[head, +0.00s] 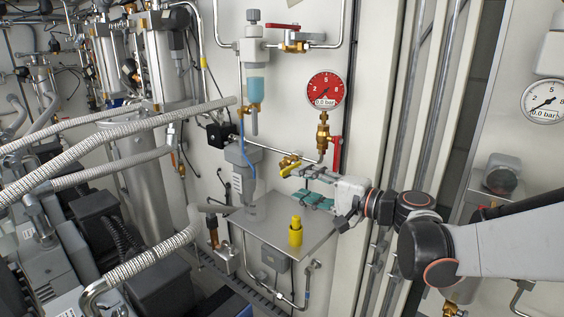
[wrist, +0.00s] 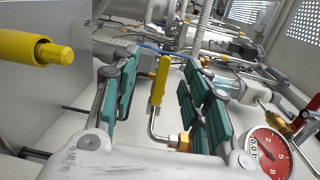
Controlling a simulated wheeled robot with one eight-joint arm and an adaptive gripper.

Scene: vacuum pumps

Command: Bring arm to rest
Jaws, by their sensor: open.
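My gripper (head: 303,184) is open and empty in the head view, in front of the wall panel and above a grey metal shelf. Its two teal-padded fingers show spread apart in the wrist view (wrist: 158,98). A yellow valve handle (wrist: 159,82) with a brass fitting appears in the gap between the fingers there, with no visible contact. In the head view the yellow handle (head: 290,164) sits just beyond the fingertips. My arm reaches in from the right side of the head view.
A yellow cylinder (head: 295,232) stands on the shelf (head: 272,240) below my gripper. A red pressure gauge (head: 325,91) and red-handled valve (head: 337,152) are above it. Braided hoses (head: 110,138) and pumps crowd the left. A door frame (head: 372,120) stands behind my wrist.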

